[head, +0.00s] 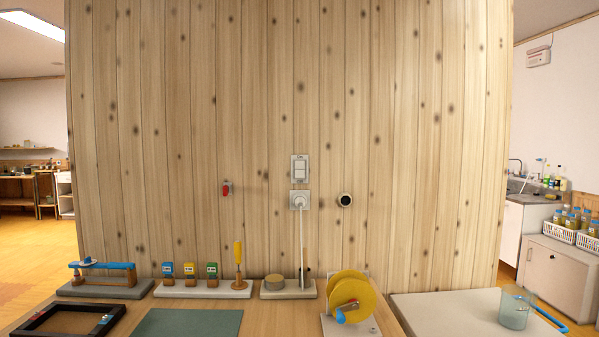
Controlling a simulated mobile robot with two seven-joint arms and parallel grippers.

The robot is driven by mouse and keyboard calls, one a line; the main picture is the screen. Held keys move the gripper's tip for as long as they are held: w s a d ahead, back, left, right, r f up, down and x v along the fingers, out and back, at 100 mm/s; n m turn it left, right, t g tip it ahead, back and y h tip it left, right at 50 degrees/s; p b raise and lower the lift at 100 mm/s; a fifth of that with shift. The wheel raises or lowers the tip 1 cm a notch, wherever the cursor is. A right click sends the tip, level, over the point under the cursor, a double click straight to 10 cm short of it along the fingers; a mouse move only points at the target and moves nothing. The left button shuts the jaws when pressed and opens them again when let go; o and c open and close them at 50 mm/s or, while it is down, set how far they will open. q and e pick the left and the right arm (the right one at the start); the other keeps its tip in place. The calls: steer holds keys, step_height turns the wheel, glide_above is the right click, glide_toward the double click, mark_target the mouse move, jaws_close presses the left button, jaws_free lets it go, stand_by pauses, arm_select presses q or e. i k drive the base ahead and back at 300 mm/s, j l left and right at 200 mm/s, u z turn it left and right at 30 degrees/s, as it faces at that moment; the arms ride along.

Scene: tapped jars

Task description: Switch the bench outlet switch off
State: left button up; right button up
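The bench outlet switch (300,169) is a pale rocker plate on the wooden plank wall, near the middle of the head view. Small lettering shows at its top and seems to read "On"; the rocker's tilt is too small to tell. Directly below it is an outlet (299,200) with a white plug in it and a cord hanging down towards the bench. Neither of my grippers shows in the head view.
On the bench (270,320) stand a yellow reel (367,297), several small coloured blocks, a yellow-handled tool (238,254) and a clear cup (514,313). The wall before the switch is unobstructed.

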mark_target(300, 165)
steer(key=i+z, duration=0.5)
steer(key=i+j+z, duration=0.25)
steer(key=i+z, duration=0.2)
steer(key=i, duration=0.15)
